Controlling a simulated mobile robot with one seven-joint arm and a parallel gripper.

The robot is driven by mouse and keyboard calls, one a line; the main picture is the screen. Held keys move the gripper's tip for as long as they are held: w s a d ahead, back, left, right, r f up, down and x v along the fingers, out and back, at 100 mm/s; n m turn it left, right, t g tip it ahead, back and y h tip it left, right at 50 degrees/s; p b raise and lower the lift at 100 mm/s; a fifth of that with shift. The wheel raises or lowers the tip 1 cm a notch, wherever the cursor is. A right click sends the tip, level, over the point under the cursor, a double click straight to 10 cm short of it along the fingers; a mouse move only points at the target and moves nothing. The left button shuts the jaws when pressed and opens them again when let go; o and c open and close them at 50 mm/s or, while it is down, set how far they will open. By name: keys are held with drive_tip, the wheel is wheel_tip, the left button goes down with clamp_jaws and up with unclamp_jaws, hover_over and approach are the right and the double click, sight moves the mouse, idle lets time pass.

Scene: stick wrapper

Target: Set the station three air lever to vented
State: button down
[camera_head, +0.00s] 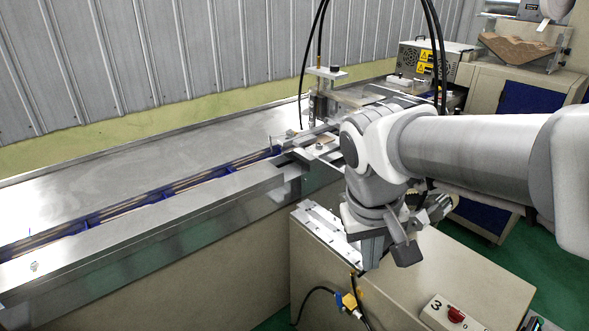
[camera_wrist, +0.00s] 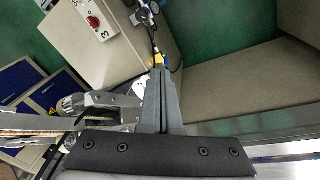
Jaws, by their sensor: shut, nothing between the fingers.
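A white plate marked 3 (camera_head: 437,306) with a red knob or handle (camera_head: 455,314) sits on the cream cabinet at the lower right. In the wrist view the plate (camera_wrist: 97,20) and its red part (camera_wrist: 93,22) are at the upper left. A small yellow fitting (camera_head: 349,301) with a blue part (camera_head: 338,300) sits on a black hose left of the plate. Which part is the air lever, and how it is set, I cannot tell. My gripper (camera_head: 370,262) is shut and empty, pointing down above the yellow fitting. In the wrist view, the fingers (camera_wrist: 160,72) partly cover the fitting.
The long metal conveyor (camera_head: 130,210) with blue rails runs to the left. The cream cabinet (camera_head: 390,292) lies below my arm, with a white slotted plate (camera_head: 322,225) on its edge. Black hoses hang near my arm. Green floor (camera_head: 555,285) shows at the right.

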drive_tip(key=w+a+f+n+g+h+b, duration=0.1)
drive_tip(key=w+a+f+h+b, duration=0.1)
drive_tip(key=w+f+h+b, duration=0.65)
drive_tip(key=w+a+f+n+g+h, duration=0.15)
drive_tip(key=w+f, duration=0.35)
drive_tip(key=f, duration=0.8)
drive_tip(key=n+t+h+b, duration=0.4)
drive_tip(key=t+h+b, duration=0.2)
drive_tip(key=t, duration=0.1)
approach(339, 300)
drive_tip(key=w+a+f, duration=0.2)
drive_tip(key=w+a, duration=0.2)
drive_tip(key=a, duration=0.2)
drive_tip(key=d+r+b, duration=0.1)
drive_tip(key=d, duration=1)
drive_tip(key=shift+w+d+t, duration=0.35)
drive_tip(key=shift+w, duration=0.05)
drive_tip(key=shift+r, duration=0.15)
drive_tip(key=shift+r, duration=0.1)
